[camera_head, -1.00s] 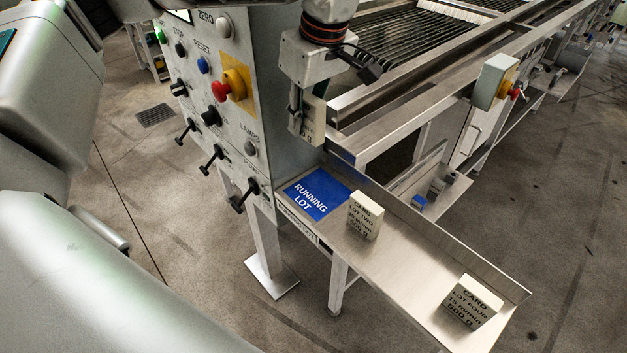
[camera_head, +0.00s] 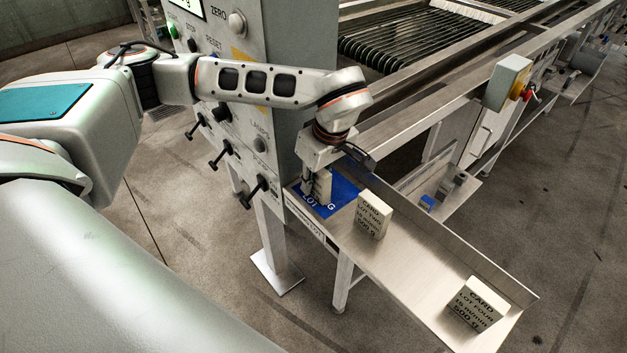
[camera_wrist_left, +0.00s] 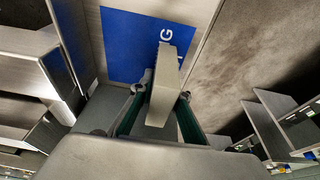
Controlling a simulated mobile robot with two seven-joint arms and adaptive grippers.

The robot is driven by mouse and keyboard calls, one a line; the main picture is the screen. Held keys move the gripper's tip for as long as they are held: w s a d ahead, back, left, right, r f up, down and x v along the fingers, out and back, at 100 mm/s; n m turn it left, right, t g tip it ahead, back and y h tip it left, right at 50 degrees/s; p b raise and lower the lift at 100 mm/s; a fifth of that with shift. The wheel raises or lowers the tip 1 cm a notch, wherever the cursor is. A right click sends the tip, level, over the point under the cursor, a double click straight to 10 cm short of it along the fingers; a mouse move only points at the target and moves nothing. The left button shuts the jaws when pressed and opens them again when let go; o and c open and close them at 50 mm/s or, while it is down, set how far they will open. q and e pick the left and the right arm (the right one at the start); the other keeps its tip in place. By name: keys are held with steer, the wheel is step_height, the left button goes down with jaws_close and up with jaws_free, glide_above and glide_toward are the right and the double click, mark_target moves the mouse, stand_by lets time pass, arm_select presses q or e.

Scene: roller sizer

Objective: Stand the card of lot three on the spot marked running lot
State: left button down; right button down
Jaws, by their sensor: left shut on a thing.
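My left gripper (camera_head: 316,180) is shut on a cream card block (camera_head: 323,186) at the blue spot marked running lot (camera_head: 343,189). The held card's print cannot be read in this view. The wrist view shows the card (camera_wrist_left: 172,70) between both fingers, its end over the blue spot (camera_wrist_left: 130,42). The card looks upright; whether its base touches the spot I cannot tell. The gripper and card cover part of the spot's lettering. My right gripper is not in view.
The lot two card (camera_head: 372,215) stands just right of the spot on the metal shelf (camera_head: 405,262). The lot four card (camera_head: 476,303) is near the shelf's right end. The control panel (camera_head: 262,105) with knobs stands close on the left; a machine rail (camera_head: 430,100) runs behind.

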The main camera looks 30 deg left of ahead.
arm_select(q)
steer(key=shift+f, duration=0.2)
steer(key=shift+f, duration=0.1)
steer(key=c, duration=1.9)
jaws_free()
steer(key=shift+r, duration=0.25)
steer(key=v, duration=1.2)
steer(key=shift+d+f+b, duration=0.1)
steer(key=shift+b, duration=0.3)
steer(key=shift+s, duration=0.15)
